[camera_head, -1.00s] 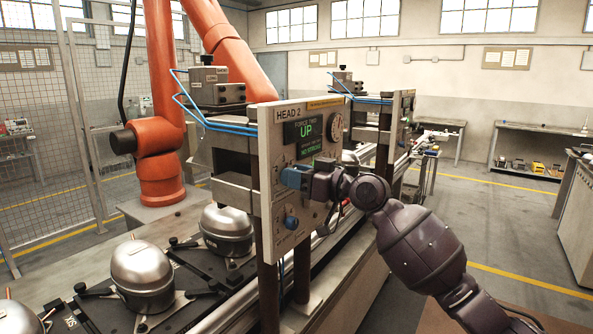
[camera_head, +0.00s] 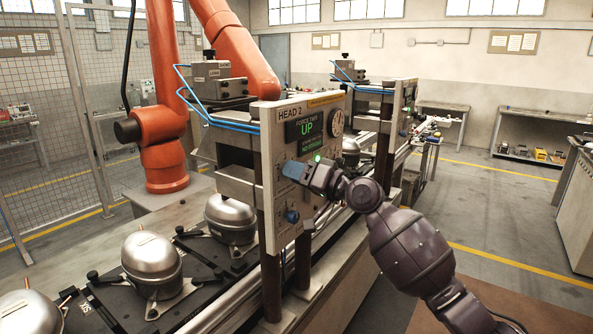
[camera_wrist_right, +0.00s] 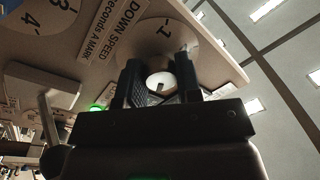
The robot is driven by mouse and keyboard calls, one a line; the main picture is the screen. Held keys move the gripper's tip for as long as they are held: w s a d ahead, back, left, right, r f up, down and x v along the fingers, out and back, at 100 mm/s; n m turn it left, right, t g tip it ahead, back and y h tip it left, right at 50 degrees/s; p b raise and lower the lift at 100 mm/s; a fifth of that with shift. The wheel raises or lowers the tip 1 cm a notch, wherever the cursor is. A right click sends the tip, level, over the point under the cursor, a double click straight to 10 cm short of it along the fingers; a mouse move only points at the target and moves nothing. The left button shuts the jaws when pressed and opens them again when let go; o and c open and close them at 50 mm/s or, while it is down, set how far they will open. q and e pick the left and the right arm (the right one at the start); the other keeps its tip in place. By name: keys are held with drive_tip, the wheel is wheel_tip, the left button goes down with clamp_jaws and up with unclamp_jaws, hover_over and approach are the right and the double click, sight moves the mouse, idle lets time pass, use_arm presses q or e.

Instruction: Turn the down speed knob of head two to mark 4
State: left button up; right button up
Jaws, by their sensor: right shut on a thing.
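The HEAD 2 panel (camera_head: 268,180) stands upright in the middle of the head view, with a green "UP" display. My right gripper (camera_head: 290,170) is at the left middle of the panel, with bluish fingers against its face. In the right wrist view, my right gripper (camera_wrist_right: 162,88) is shut on the down speed knob (camera_wrist_right: 160,80), whose pale round end with a dark mark shows between the fingers. The "DOWN SPEED" label (camera_wrist_right: 122,28) is beside the dial (camera_wrist_right: 168,42), where a "1" is readable. Other marks are hidden or unclear. My left gripper is not in view.
A green light (camera_head: 317,157) is close to my gripper. Compressors (camera_head: 151,265) rest on pallets at the left. An orange robot arm (camera_head: 165,125) stands behind.

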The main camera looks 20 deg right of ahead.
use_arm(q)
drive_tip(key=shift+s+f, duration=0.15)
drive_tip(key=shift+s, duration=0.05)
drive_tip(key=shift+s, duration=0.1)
use_arm(e)
drive_tip(key=o, duration=0.9)
drive_tip(key=shift+s+d, duration=0.1)
use_arm(q)
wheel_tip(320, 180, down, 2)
drive_tip(key=shift+b, duration=0.9)
use_arm(e)
drive_tip(key=v, duration=1)
drive_tip(key=shift+s+d, duration=0.2)
drive_tip(key=shift+s, duration=0.05)
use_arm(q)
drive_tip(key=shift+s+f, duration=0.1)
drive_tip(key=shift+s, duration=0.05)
